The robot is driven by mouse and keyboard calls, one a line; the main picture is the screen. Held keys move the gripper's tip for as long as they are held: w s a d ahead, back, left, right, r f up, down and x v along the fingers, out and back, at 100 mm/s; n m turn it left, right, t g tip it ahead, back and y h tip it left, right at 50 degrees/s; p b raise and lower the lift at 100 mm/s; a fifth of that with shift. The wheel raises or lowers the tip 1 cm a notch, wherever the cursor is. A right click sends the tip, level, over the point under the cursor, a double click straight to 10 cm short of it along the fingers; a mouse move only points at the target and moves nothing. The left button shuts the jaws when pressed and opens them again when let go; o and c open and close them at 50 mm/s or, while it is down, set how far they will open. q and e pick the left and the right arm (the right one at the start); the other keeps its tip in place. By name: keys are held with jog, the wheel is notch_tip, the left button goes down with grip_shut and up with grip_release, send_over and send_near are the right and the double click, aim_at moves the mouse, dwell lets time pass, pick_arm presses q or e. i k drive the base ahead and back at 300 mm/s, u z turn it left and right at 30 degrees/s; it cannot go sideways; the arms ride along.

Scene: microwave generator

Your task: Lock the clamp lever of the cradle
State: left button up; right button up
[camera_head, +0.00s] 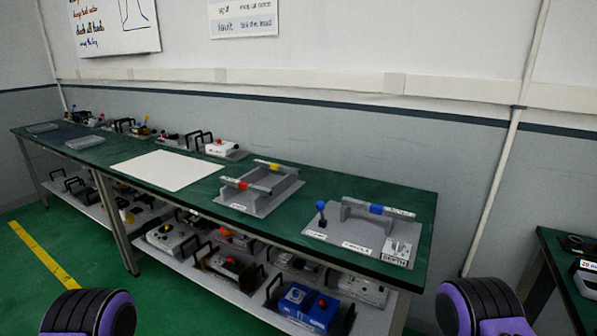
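A grey plate with a raised cradle (353,214) lies near the right end of the green bench. A cylinder with a blue band (377,209) rests along the top of the cradle. A short lever with a blue ball knob (321,206) stands upright at the plate's left side. I take it as the clamp lever, but its label is too small to read. Neither gripper shows. Only black and purple parts of my arms show at the bottom left and bottom right corners, well apart from the bench top.
The green bench (290,234) runs along the wall. Left of the cradle is another grey fixture (258,205) with red-banded and yellow-banded cylinders. A white sheet (167,170) lies farther left. A lower shelf holds several devices, including a blue box (307,307). Another table (562,268) stands right.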

aim_at(320, 205)
jog(key=z, duration=0.55)
jog(key=k, duration=1.3)
jog(key=u, duration=0.35)
jog(key=i, duration=0.85)
jog(key=u, duration=0.5)
jog(key=i, duration=0.6)
jog(key=z, duration=0.2)
